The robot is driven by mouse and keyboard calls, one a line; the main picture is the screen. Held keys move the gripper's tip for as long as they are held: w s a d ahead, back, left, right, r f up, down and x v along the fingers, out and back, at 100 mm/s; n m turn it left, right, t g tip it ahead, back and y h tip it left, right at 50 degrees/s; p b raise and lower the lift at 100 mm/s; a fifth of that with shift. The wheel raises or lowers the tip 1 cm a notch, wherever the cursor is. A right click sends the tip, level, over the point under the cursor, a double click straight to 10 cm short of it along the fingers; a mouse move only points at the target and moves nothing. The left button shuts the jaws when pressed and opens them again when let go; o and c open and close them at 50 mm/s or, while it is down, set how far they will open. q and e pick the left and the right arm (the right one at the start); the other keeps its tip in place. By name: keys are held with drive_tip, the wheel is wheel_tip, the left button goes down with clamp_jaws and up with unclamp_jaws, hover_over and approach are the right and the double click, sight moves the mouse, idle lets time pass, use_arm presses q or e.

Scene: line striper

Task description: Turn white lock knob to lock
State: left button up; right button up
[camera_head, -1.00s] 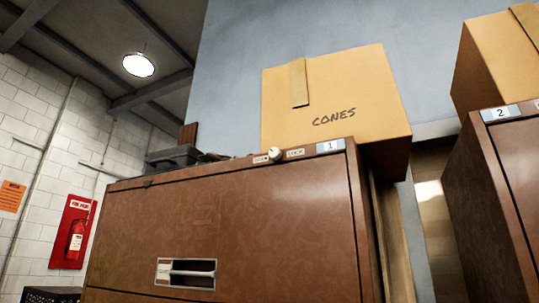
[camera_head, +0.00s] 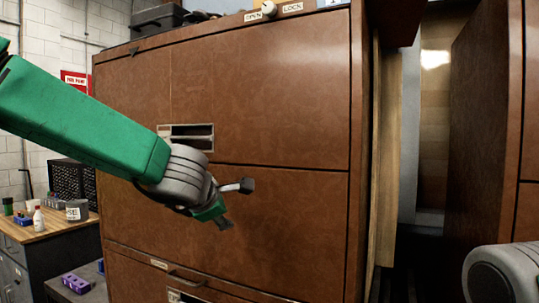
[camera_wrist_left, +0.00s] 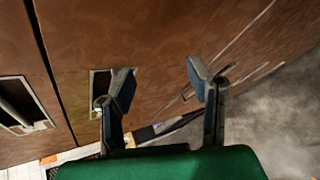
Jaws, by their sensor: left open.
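The white lock knob (camera_head: 268,9) is at the top edge of the brown cabinet (camera_head: 280,100), partly cut by the upper border of the head view. It sits between an OPEN label (camera_head: 254,15) on its left and a LOCK label (camera_head: 292,7) on its right. Which way the knob points is too small to tell. My left gripper (camera_head: 236,204) is open and empty in front of the lower drawer, well below the knob. Its two spread fingers also show in the left wrist view (camera_wrist_left: 160,84), with nothing between them. My right gripper is not in view.
The cabinet has a recessed upper handle (camera_head: 186,136) beside my left arm. A second brown cabinet (camera_head: 480,130) stands right, across a narrow gap. A workbench (camera_head: 48,230) with small items is at left. A dark case (camera_head: 158,20) sits on the cabinet top.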

use_arm(q)
drive_tip(key=s+d+r+n+t+h, duration=0.1)
drive_tip(key=d+r+n, duration=0.1)
drive_tip(key=r, duration=0.9)
drive_tip(key=s+d+r+n+t+h, duration=0.1)
drive_tip(key=r+n, duration=0.1)
drive_tip(key=r, duration=0.8)
drive_tip(key=n+t+h+p, duration=0.2)
drive_tip(key=n+t+h, duration=0.1)
drive_tip(key=n+h, duration=0.15)
approach(267, 8)
drive_tip(key=shift+y, duration=0.25)
drive_tip(key=w+d+p, duration=0.1)
drive_tip(key=p, duration=0.1)
drive_tip(key=w+d+p, duration=0.1)
drive_tip(key=w+p, duration=0.1)
drive_tip(key=shift+w+d+r, duration=0.15)
drive_tip(key=shift+d+r, duration=0.1)
drive_tip(key=shift+r, duration=0.1)
drive_tip(key=p+x, duration=0.1)
drive_tip(key=x, duration=0.1)
drive_tip(key=p+x, duration=0.1)
drive_tip(key=x, duration=0.1)
drive_tip(key=shift+w+a+f, duration=0.1)
drive_tip(key=shift+w+a, duration=0.25)
drive_tip(key=shift+w+d+p, duration=0.1)
drive_tip(key=shift+w+p, duration=0.25)
drive_tip(key=shift+w, duration=0.2)
drive_tip(key=shift+d+f, duration=0.1)
drive_tip(key=shift+d, duration=0.05)
